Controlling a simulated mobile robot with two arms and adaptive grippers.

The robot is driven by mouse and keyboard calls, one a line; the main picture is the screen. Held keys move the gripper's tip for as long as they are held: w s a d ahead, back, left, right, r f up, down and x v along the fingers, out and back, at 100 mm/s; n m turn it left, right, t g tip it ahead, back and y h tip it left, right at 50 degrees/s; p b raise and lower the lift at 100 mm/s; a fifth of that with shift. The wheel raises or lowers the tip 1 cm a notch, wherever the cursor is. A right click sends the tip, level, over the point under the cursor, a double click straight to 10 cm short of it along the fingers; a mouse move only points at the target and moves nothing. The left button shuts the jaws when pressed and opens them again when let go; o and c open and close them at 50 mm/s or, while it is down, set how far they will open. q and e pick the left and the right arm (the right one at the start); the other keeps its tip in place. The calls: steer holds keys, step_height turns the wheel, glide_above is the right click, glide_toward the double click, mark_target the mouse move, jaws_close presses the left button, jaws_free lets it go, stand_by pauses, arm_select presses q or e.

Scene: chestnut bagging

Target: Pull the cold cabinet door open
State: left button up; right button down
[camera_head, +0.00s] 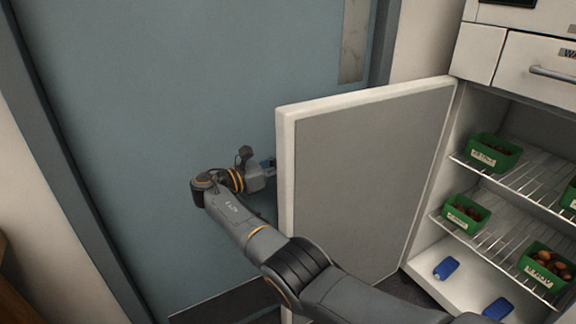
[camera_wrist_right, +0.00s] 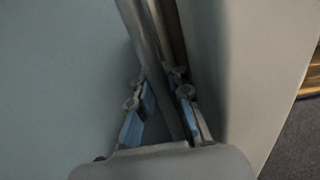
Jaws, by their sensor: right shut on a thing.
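The cold cabinet door (camera_head: 370,180) stands wide open, swung out to the left of the cabinet, its grey inner panel facing the head camera. My right gripper (camera_head: 268,166) is at the door's free edge, on its outer side, mostly hidden behind the edge in the head view. In the right wrist view, the long metal handle (camera_wrist_right: 155,60) runs between the blue-padded fingers of my right gripper (camera_wrist_right: 161,98), which is shut on it. The door's outer face (camera_wrist_right: 245,60) lies to the right of the handle. My left gripper is not in view.
Inside the open cabinet, wire shelves (camera_head: 515,178) hold green tubs (camera_head: 493,152) of chestnuts. Blue objects (camera_head: 446,268) lie on the cabinet floor. A closed drawer (camera_head: 535,66) is above. A blue-grey room door (camera_head: 150,110) stands behind the open cabinet door.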

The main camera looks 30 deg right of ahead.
steer(key=shift+a, duration=0.2)
steer(key=c, duration=1.3)
jaws_free()
steer(key=shift+w+a, duration=0.1)
steer(key=shift+s+a, duration=0.2)
steer(key=shift+a, duration=1)
steer(key=shift+s+a, duration=0.15)
steer(key=shift+a, duration=1.1)
steer(key=shift+s+a, duration=0.2)
steer(key=shift+a, duration=1)
